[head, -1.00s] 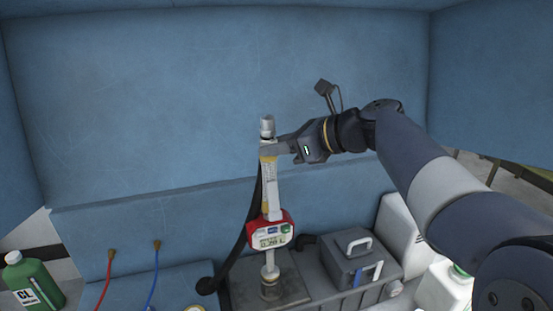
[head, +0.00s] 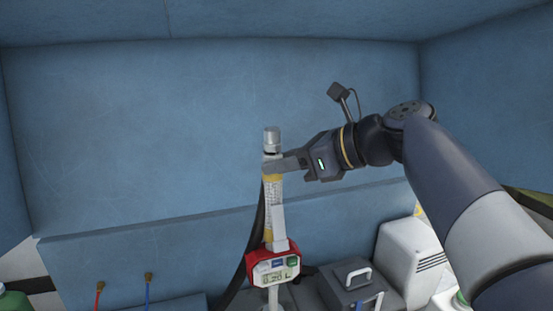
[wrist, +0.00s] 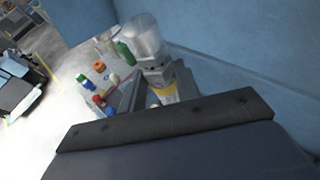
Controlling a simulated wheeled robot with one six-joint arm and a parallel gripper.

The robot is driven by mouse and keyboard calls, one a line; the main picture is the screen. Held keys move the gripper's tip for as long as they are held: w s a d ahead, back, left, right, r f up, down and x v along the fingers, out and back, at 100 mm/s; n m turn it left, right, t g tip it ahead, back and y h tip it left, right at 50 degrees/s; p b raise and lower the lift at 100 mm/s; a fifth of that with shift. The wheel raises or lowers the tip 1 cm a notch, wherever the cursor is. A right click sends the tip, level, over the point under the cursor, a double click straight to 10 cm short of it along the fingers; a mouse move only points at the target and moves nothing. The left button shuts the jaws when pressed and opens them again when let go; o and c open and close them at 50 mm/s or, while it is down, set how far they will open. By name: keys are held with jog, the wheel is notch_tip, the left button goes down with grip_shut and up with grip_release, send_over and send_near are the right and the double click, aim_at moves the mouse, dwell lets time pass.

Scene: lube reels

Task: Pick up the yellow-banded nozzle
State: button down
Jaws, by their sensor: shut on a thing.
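The yellow-banded nozzle (head: 271,205) hangs upright in the head view, with a grey metal top, a yellow band near the upper end and a red meter with a small display (head: 272,268) on its lower part. My gripper (head: 274,165) comes in from the right and is shut on the nozzle near its yellow band, just below the metal top. In the wrist view the nozzle's clear and grey end (wrist: 147,42) stands up between the fingers, with some yellow below it. The nozzle's lower tip is cut off by the head view's bottom edge.
A black hose (head: 247,250) runs down behind the nozzle. A dark grey box with a white handle (head: 352,283) and a white container (head: 408,258) stand at lower right. Red and blue hoses hang on the blue panel at lower left. Blue walls close off the back and sides.

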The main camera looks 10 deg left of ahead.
jog(key=s+d+b, duration=0.2)
jog(key=s+d, duration=0.4)
jog(key=s, duration=0.6)
jog(key=shift+s, duration=0.2)
jog(key=shift+r, duration=0.15)
jog(key=shift+r+p, duration=0.75)
jog(key=shift+p, duration=0.2)
jog(key=shift+w+f, duration=0.1)
